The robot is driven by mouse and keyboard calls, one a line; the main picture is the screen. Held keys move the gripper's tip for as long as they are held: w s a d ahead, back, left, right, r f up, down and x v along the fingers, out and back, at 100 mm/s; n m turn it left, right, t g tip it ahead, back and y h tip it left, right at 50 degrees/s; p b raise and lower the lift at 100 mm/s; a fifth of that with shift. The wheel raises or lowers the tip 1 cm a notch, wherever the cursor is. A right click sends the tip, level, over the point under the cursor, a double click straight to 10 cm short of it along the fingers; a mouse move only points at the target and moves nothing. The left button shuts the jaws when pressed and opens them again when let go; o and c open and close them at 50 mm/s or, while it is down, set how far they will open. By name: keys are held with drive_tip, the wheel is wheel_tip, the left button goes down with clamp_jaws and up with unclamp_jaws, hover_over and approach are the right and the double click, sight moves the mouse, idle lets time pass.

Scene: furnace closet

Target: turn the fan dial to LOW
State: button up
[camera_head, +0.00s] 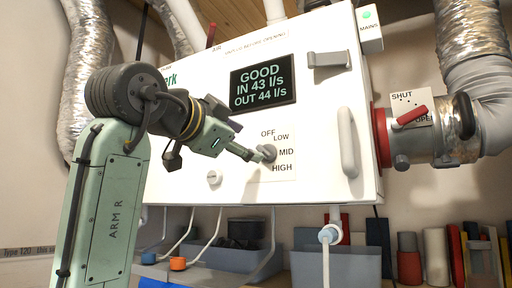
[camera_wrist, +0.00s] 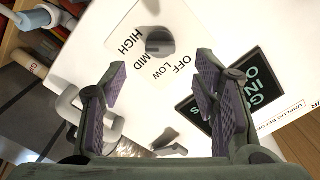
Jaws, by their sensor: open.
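The fan dial (camera_head: 268,152) is a grey knob on the front of the white unit. OFF, LOW, MID and HIGH are printed around it; I cannot tell for sure which label it points at. In the wrist view the dial (camera_wrist: 160,42) shows beyond the fingertips, between them from side to side. My gripper (camera_head: 253,155) is just left of the dial in the head view, partly in front of the panel. In the wrist view my gripper (camera_wrist: 161,80) is open, its purple pads apart with nothing between them.
A display (camera_head: 263,82) reads GOOD, IN 43 l/s, OUT 44 l/s. A white door handle (camera_head: 347,142) sticks out right of the dial, and a grey latch (camera_head: 328,60) sits above. A red damper lever (camera_head: 411,116) is on the duct at right. Bins (camera_head: 335,264) stand below.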

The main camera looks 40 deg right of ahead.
sight(262, 151)
drive_tip(key=p+x, duration=0.2)
drive_tip(key=x, duration=0.6)
drive_tip(key=c, duration=1.2)
drive_tip(key=shift+o, duration=0.2)
